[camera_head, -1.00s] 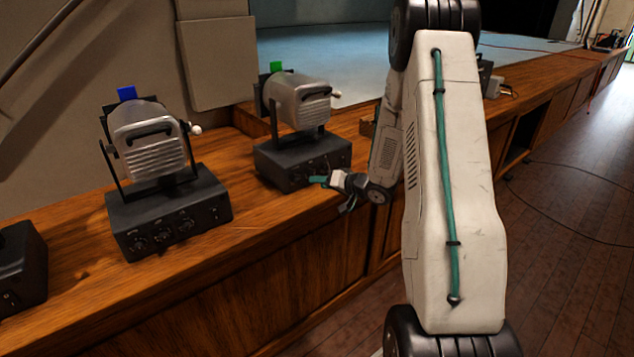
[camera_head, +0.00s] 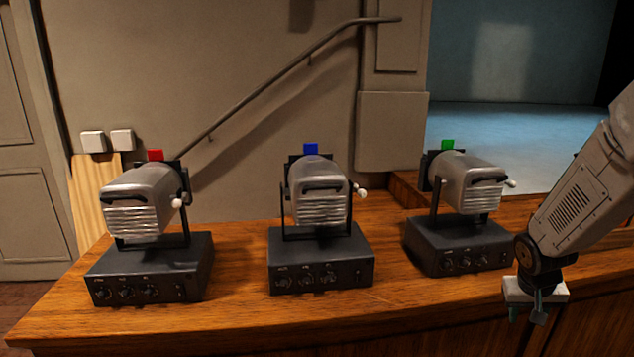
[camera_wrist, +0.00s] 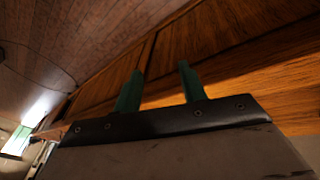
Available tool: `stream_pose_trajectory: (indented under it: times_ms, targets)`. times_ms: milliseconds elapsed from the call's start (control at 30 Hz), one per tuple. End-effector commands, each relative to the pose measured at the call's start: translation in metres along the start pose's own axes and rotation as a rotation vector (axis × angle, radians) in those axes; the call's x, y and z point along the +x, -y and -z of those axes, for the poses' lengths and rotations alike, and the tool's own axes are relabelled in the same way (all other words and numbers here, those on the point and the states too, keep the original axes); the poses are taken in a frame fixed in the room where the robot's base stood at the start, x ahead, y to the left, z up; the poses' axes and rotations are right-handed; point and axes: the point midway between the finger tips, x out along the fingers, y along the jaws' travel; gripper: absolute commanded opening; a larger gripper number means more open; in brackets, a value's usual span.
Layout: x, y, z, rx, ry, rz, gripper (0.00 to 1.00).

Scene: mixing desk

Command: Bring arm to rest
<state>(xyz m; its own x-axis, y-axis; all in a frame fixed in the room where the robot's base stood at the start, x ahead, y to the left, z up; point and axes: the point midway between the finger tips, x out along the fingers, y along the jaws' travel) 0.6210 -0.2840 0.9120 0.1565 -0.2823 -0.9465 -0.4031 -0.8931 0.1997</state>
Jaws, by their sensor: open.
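My gripper (camera_head: 526,314) hangs at the right of the head view, in front of the wooden desk's front edge. My white arm reaches down to it from the upper right. In the wrist view the two green fingers of my gripper (camera_wrist: 159,85) stand apart with nothing between them. The wooden desk front (camera_wrist: 215,50) shows beyond the fingers, and I see no contact with it.
On the wooden desk (camera_head: 235,313) stand three lamps on black boxes: one with a red tab (camera_head: 140,200), one with a blue tab (camera_head: 318,190), one with a green tab (camera_head: 468,182). The green-tab lamp is closest to my gripper. Dark floor (camera_wrist: 50,40) lies clear.

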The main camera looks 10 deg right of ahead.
Motion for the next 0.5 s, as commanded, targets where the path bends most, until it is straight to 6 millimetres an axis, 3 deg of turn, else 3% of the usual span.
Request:
stream_pose_trajectory:
  times_ms: [33, 200, 500]
  targets:
    - [-0.027, 0.007, -0.015, -0.021, 0.039, -0.009, 0.41]
    - [-0.103, 0.034, -0.074, -0.091, 0.189, 0.011, 0.41]
    - [-0.215, 0.081, -0.178, -0.242, 0.304, 0.158, 0.41]
